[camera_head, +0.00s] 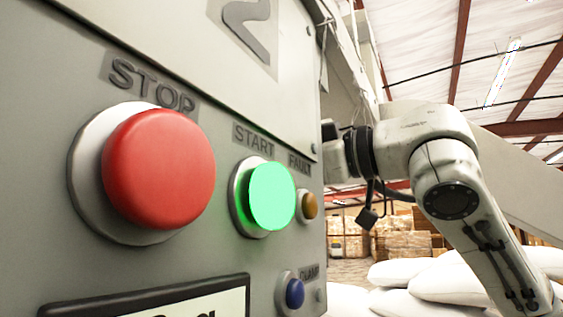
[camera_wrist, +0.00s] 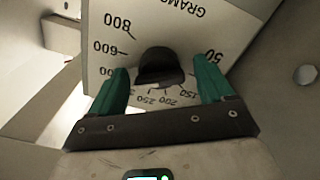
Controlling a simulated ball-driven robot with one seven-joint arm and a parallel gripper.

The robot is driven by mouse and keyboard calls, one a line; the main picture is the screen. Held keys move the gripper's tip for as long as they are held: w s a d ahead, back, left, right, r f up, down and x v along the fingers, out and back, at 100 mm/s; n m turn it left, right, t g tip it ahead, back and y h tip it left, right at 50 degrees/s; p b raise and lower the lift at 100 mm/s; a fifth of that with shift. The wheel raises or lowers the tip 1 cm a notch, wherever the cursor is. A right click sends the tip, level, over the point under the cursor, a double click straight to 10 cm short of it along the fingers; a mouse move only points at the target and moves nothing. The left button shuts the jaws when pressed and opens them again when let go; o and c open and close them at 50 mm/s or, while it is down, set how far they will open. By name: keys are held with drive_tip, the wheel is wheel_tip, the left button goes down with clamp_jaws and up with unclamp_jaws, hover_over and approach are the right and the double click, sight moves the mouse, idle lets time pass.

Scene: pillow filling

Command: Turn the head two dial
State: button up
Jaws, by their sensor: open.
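In the wrist view a black dial knob (camera_wrist: 160,68) stands on a pale plate (camera_wrist: 112,14) marked with gram numbers, which appear upside down. My gripper (camera_wrist: 162,80) has two green fingers, open, one on each side of the knob. A gap shows between each finger and the knob, and the fingers do not appear to touch it. How near the fingertips are to the plate is hard to tell. In the head view my arm reaches behind the grey panel's right edge, so the gripper and dial are hidden there.
In the head view the grey panel (camera_head: 50,110) carries a large "2", a red STOP button (camera_head: 160,168), a lit green START button (camera_head: 272,196), an amber FAULT light (camera_head: 309,206) and a blue CLAMP button (camera_head: 295,293). White sacks (camera_head: 455,280) lie at the lower right.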

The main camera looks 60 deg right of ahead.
drive_tip(key=shift+c, duration=0.4)
drive_tip(key=c, duration=1)
drive_tip(key=shift+o, duration=0.2)
drive_tip(key=shift+n, duration=0.4)
drive_tip(key=n, duration=0.3)
drive_tip(key=shift+n, duration=0.4)
drive_tip(key=n, duration=0.9)
drive_tip(key=shift+f+b, duration=0.1)
drive_tip(key=shift+b, duration=0.25)
drive_tip(key=shift+n, duration=2)
